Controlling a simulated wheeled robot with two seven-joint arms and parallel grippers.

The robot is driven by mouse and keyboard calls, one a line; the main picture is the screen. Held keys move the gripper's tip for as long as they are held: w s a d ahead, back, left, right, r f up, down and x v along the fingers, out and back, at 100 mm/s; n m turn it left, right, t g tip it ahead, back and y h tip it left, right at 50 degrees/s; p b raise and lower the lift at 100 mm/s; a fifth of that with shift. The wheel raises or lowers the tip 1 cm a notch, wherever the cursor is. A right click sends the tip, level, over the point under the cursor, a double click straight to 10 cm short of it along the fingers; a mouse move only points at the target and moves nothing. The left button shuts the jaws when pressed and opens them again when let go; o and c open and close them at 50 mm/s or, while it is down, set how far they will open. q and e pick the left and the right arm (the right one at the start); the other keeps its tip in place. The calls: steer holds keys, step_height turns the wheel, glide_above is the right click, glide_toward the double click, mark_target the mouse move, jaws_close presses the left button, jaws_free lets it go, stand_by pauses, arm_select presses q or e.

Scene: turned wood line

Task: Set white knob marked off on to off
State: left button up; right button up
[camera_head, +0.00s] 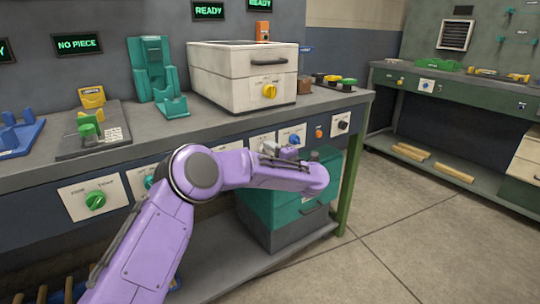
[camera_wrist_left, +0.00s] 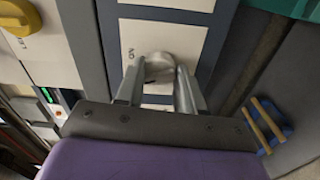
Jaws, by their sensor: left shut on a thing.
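The white knob (camera_wrist_left: 158,64) is on a white plate (camera_wrist_left: 180,42) with "ON" lettering beside it on the left in the left wrist view. The other lettering on the plate is hidden or too small to read. My left gripper (camera_wrist_left: 156,82) has one finger on each side of the knob and is shut on it. In the head view my left gripper (camera_head: 270,153) is at the bench's front panel, and the purple wrist covers the area there. The knob cannot be made out in that view. My right gripper is not in view.
Beside it on the panel are a blue knob (camera_head: 294,139), an orange button (camera_head: 319,132) and a black knob (camera_head: 343,125). A green knob (camera_head: 95,200) is further left. A teal drawer unit (camera_head: 275,212) stands below. A white box with a yellow knob (camera_head: 270,91) stands on the bench.

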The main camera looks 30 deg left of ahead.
arm_select(q)
steer(key=shift+n, duration=0.3)
steer(key=o, duration=1)
steer(key=shift+o, duration=0.2)
steer(key=shift+d, duration=0.1)
steer(key=p+v, duration=0.1)
steer(key=v, duration=0.9)
steer(key=shift+s+d, duration=0.15)
steer(key=shift+d, duration=0.05)
steer(key=shift+f, duration=0.1)
